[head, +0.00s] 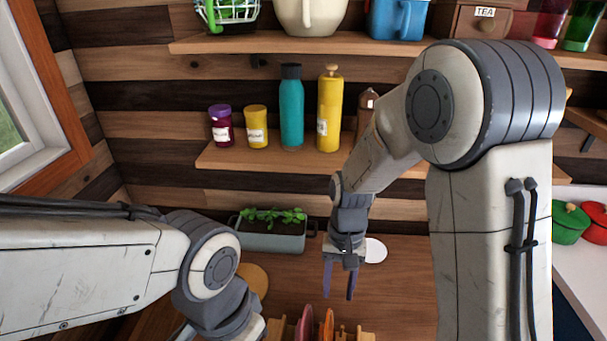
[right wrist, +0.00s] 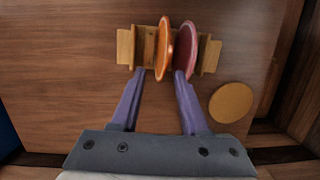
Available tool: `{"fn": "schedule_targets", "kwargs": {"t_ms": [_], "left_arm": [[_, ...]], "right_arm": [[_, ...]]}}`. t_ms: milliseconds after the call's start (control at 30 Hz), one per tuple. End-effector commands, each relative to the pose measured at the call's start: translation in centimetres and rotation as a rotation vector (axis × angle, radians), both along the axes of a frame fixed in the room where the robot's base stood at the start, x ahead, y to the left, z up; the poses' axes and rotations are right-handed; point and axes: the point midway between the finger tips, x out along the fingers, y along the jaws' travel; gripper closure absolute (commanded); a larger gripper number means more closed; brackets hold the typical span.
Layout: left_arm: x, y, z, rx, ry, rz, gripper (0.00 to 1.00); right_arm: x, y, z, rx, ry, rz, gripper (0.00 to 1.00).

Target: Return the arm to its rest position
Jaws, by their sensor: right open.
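My right gripper (head: 338,290) is open, with its purple fingers pointing down over the wooden counter in the head view. In the right wrist view its fingers (right wrist: 158,85) are apart, with nothing held between them. Beyond the fingertips stands a wooden rack (right wrist: 125,46) with an orange plate (right wrist: 163,48) and a pink plate (right wrist: 188,38). Whether the fingertips touch the plates cannot be told from that view. My left arm (head: 90,265) comes in from the left, and its wrist runs off the bottom edge; its fingers are out of frame.
A planter (head: 270,238) stands at the back of the counter. A shelf (head: 260,160) above holds jars and a teal bottle (head: 291,110) and yellow bottle (head: 329,110), left of my right forearm. A round wooden board (right wrist: 231,102) lies on the counter. Counter right of the gripper looks clear.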

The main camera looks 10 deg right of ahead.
Motion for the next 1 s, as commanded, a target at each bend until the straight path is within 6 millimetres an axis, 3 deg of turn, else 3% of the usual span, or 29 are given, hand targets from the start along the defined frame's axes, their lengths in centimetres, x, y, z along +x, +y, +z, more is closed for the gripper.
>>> {"fn": "schedule_targets", "kwargs": {"t_ms": [167,400,600,733,1000], "left_arm": [[0.0,0.0,0.0,0.000,0.000,0.000,0.68],[0.0,0.0,0.0,0.000,0.000,0.000,0.68],[0.0,0.0,0.0,0.000,0.000,0.000,0.68],[0.0,0.0,0.0,0.000,0.000,0.000,0.68],[0.0,0.0,0.0,0.000,0.000,0.000,0.68]], "right_arm": [[-1.9,2.2,2.3,0.012,-0.044,0.135,0.55],[-9.7,6.7,7.4,0.061,-0.167,0.566,0.55],[-14.6,7.5,9.1,0.096,-0.233,0.822,0.55],[-15.8,7.4,9.3,0.104,-0.249,0.882,0.55],[-15.9,7.4,9.3,0.104,-0.249,0.887,0.55]]}}
